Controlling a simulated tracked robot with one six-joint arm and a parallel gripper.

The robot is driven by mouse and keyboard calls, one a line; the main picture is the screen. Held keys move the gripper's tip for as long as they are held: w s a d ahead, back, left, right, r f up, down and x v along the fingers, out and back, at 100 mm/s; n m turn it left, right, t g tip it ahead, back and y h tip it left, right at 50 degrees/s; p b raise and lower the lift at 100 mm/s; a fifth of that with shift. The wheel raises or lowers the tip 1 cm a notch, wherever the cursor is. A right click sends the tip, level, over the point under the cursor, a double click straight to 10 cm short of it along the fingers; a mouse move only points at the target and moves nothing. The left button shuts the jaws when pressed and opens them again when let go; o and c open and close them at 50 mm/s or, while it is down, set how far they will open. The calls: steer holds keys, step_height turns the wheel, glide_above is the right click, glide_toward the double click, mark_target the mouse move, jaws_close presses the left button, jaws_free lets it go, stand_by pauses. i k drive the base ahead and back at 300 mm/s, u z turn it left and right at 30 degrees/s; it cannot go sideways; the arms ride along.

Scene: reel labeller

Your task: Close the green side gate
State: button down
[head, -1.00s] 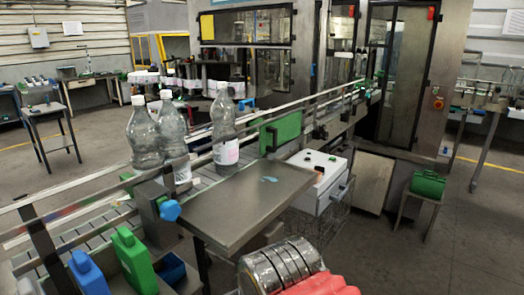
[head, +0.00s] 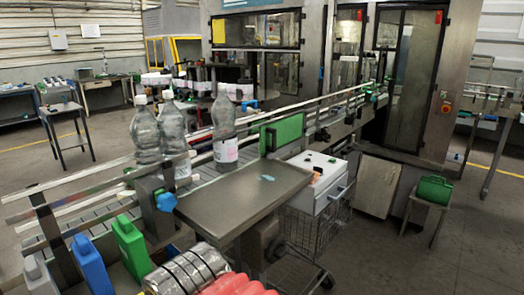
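The green side gate (head: 284,132) looks like a small upright green panel at the near side of the conveyor, just behind the far end of the grey metal table. A dark strip or fitting shows along its left part. It stands close to the guard rails, but I cannot tell its exact angle to them or whether it is latched. My gripper is not in the head view, so its place and opening do not show.
Clear bottles (head: 224,129) stand on the conveyor. A white box (head: 322,178) sits on a wire cart (head: 318,228). Silver rolls (head: 187,270) and red items lie close in front.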

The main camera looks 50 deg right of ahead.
mark_target(273, 135)
steer(key=u, duration=0.85)
steer(key=k, duration=1.1)
steer(key=z, duration=1.35)
steer(key=i, duration=0.8)
steer(key=z, duration=0.05)
